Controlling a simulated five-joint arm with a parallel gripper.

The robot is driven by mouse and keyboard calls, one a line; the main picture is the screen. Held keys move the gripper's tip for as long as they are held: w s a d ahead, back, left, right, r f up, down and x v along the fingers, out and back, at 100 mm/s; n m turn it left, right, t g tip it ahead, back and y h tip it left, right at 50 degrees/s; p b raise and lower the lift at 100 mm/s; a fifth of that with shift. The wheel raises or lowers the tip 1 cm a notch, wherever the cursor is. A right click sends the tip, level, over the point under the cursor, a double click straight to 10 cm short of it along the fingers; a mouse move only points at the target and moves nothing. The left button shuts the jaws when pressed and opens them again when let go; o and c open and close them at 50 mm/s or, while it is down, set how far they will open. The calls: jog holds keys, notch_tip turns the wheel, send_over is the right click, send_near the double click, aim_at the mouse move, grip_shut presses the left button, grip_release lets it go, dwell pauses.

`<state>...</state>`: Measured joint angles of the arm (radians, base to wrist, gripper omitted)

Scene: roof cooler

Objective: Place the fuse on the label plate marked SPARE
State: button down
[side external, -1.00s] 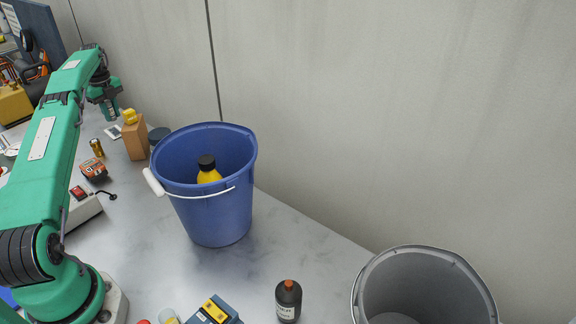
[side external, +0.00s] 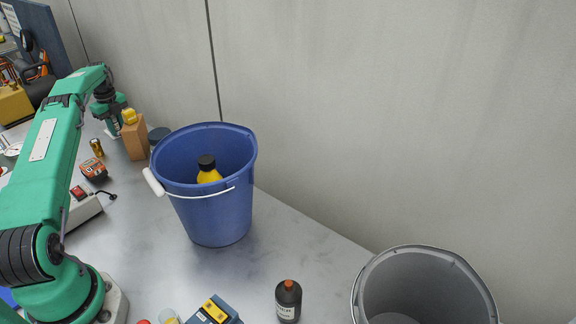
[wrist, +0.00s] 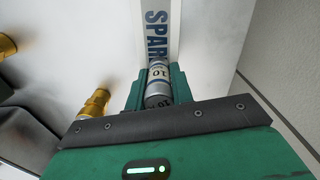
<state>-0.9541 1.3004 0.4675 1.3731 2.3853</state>
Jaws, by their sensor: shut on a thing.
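The fuse (wrist: 158,84), a grey cylinder with a pale band marked 10, sits between the green fingers of my gripper (wrist: 156,82) in the wrist view. My gripper is shut on it. The white label plate (wrist: 203,30) lies beneath and beyond the fuse, with dark letters reading SPAR and the last letter hidden. The fuse lines up with the lettering; I cannot tell whether it touches the plate. In the side view my gripper (side external: 114,128) is low at the far end of the table, and it hides the plate and fuse.
A brown box (side external: 135,140) with a yellow item on top stands close beside my gripper. A blue bucket (side external: 215,210) holding a yellow bottle is nearer. Gold-coloured pieces (wrist: 94,103) lie left of the gripper in the wrist view. A pale wall (side external: 400,120) runs behind.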

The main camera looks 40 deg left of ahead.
aim_at(113, 117)
jog(key=shift+f, duration=0.1)
jog(key=c, duration=1.2)
grip_release()
jog(key=shift+r, duration=3.85)
jog(key=shift+r, duration=0.1)
